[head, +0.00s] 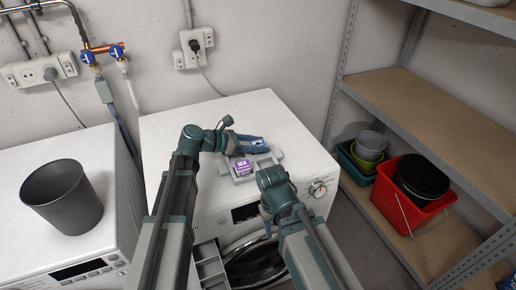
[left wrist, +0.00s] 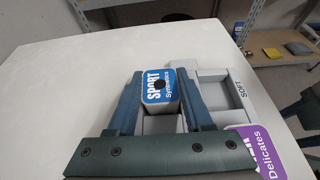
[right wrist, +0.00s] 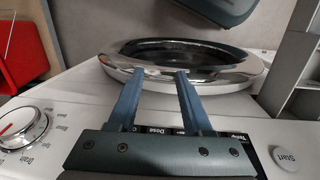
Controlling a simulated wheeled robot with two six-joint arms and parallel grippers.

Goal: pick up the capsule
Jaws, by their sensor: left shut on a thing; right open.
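A blue-and-white SPORT Synthetics capsule (left wrist: 158,88) is between the fingers of my left gripper (left wrist: 162,76), which is shut on it. In the head view the same capsule (head: 259,143) shows at the tip of my left gripper (head: 248,141), over the back of the washer top. I cannot tell whether it is clear of the tray below. A purple SILK Delicates capsule (head: 243,167) sits at the left of the grey tray (head: 268,160); it also shows in the left wrist view (left wrist: 262,150). My right gripper (right wrist: 160,74) is open and empty above the washer's front panel.
The washer's round door (right wrist: 120,62) and an open drawer (head: 209,267) are at the front. A dark grey bin (head: 62,198) stands on the left machine. Shelves on the right hold a red bucket (head: 398,205). The washer top's back left is clear.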

